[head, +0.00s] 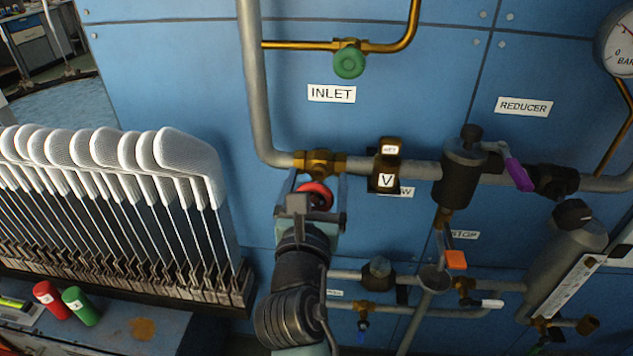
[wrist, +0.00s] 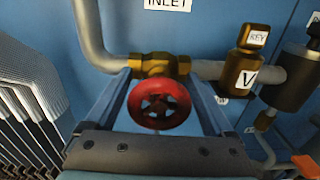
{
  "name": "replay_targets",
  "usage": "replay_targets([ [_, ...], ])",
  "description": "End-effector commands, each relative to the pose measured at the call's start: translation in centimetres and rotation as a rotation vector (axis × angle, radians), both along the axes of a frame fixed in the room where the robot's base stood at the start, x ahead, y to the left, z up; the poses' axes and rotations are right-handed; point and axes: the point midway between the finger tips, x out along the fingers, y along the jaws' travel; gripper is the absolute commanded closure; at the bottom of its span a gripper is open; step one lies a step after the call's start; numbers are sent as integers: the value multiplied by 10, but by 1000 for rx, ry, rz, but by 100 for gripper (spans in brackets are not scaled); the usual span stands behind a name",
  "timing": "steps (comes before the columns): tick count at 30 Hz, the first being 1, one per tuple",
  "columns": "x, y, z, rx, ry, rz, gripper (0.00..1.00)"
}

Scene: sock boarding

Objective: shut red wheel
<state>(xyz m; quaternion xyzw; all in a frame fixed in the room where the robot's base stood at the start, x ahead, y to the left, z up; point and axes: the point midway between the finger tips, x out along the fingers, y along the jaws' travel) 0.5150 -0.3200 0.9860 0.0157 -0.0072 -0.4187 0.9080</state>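The red wheel (head: 318,189) is a round handwheel on a brass valve (head: 312,161) in the grey pipe below the INLET label. It also shows in the wrist view (wrist: 160,104), face on, with spokes and a hub. My gripper (wrist: 163,76) is open, with one finger on each side of the wheel and the wheel between them. In the head view my gripper (head: 316,180) covers the lower part of the wheel. I cannot tell whether either finger touches the rim.
A green knob (head: 349,62) sits on the brass pipe above. A brass block marked V (head: 386,168) is close to the right. White-topped sock boards (head: 150,155) stand in a row at left. A black valve body with a purple lever (head: 517,172) is farther right.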

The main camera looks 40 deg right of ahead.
Motion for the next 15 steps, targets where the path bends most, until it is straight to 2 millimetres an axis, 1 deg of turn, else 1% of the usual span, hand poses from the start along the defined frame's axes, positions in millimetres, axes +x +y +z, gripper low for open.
replay_targets([
  [1,0,0,0,0,0,0,23],
  [10,0,0,0,0,0,0,77],
  [11,0,0,0,0,0,0,80],
  [15,0,0,0,4,-5,0,80],
])
